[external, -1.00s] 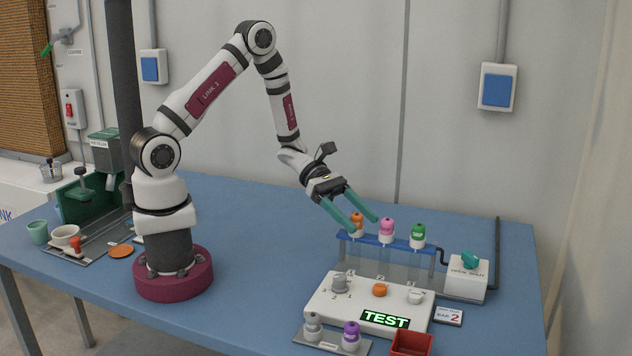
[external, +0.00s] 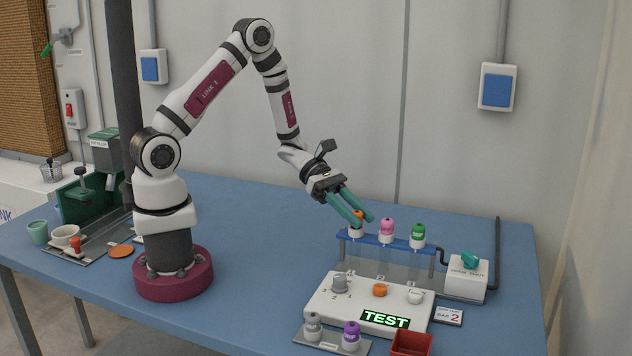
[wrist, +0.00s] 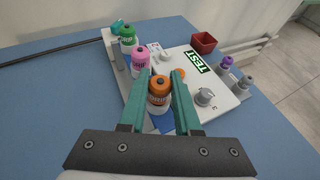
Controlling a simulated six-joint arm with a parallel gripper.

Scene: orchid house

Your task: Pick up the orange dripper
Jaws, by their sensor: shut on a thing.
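The orange dripper (external: 357,218) stands upright at the left end of the blue rack (external: 372,240), with its white lower part in the rack. It also shows in the wrist view (wrist: 159,92), between the two green fingers. My gripper (external: 357,217) comes down at a slant from the upper left and is shut on the orange dripper. In the wrist view the fingers (wrist: 160,92) lie along both sides of it. The dripper's far side is hidden.
A pink dripper (external: 387,230) and a green dripper (external: 418,236) stand in the same rack to the right. In front is a white panel (external: 345,307) with knobs and a TEST display. Grey and purple drippers (external: 351,337) and a red bin (external: 411,343) are at the front edge.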

